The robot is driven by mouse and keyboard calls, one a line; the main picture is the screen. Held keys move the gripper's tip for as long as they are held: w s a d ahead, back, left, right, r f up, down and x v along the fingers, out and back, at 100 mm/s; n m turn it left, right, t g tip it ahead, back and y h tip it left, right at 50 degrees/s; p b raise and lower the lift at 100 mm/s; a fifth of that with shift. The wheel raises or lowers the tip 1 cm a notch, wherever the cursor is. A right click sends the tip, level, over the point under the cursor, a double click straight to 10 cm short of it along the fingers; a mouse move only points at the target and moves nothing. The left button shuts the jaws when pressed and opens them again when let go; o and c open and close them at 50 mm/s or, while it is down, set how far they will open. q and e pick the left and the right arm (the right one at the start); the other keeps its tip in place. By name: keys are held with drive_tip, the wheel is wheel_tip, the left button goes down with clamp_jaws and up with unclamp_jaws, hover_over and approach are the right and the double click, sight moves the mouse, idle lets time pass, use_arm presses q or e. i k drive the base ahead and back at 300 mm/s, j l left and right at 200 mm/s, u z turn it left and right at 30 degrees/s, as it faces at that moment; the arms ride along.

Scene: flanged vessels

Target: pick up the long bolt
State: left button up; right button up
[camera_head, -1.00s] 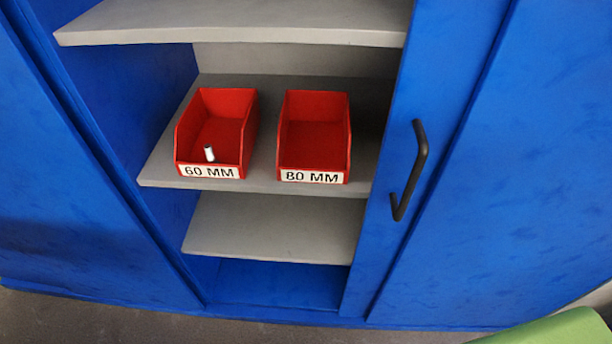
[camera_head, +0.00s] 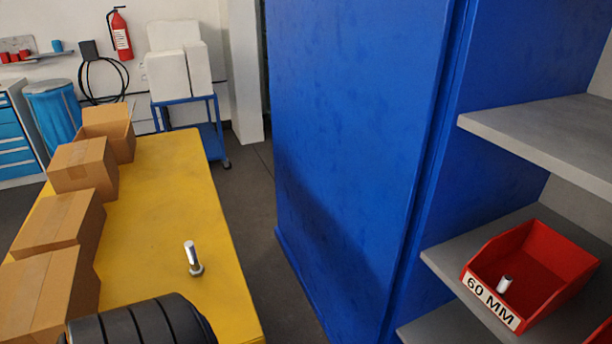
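A second, shorter-looking metal piece (camera_head: 505,283), probably a bolt, is in the red bin labelled 60 MM (camera_head: 560,245) on the cabinet shelf. Neither of my grippers shows in the picture, and nothing touches either bolt.
Cardboard boxes (camera_head: 75,170) line the left side of the yellow table (camera_head: 165,190). A black ribbed rounded shape (camera_head: 145,322) covers its near end. The blue cabinet (camera_head: 360,130) stands to the right, across a strip of free floor. Table surface around the bolt is clear.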

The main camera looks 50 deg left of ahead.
sight(196, 270)
drive_tip(key=u, duration=2.4)
